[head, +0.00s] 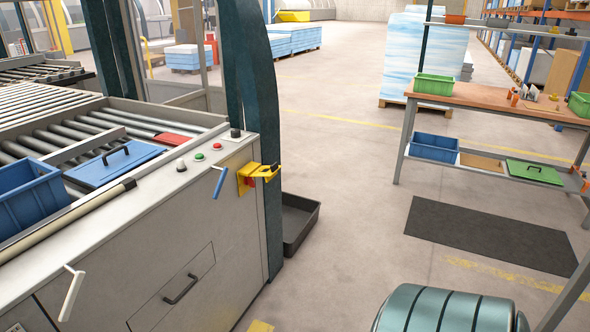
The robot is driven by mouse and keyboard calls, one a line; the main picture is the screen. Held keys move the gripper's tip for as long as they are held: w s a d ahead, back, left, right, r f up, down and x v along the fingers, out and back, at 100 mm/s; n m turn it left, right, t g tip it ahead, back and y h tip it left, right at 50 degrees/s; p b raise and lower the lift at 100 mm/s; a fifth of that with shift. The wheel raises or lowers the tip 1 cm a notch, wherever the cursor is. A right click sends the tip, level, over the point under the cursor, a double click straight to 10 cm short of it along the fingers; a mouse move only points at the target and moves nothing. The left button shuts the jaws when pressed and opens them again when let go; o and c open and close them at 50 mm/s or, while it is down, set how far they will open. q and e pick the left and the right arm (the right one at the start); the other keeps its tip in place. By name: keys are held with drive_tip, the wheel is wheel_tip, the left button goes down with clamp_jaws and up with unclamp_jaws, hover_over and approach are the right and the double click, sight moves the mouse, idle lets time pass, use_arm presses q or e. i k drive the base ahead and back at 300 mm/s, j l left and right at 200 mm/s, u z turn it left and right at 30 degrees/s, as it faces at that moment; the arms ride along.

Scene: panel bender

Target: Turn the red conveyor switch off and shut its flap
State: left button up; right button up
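The red switch (250,182) sits in a yellow housing on the end of the grey conveyor cabinet, near its right corner. Its yellow flap (262,171) stands out from the housing, above the red part, so it looks open. The red part is small and partly covered, and I cannot tell which way it is turned. A small dark piece is at the flap's outer end. Neither of my grippers is in view.
A blue lever (219,182) hangs just left of the switch. Red (199,157) and green (217,147) buttons are on the cabinet top. A dark post (257,110) rises behind the switch. A black bin (300,221) stands on the floor nearby.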

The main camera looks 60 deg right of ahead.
sight(250, 181)
drive_tip(key=z, duration=1.6)
drive_tip(key=i+l+u, duration=0.1)
drive_tip(key=i+l, duration=0.95)
drive_tip(key=i+l+u, duration=0.15)
drive_tip(key=i+l, duration=0.85)
drive_tip(key=l, duration=0.1)
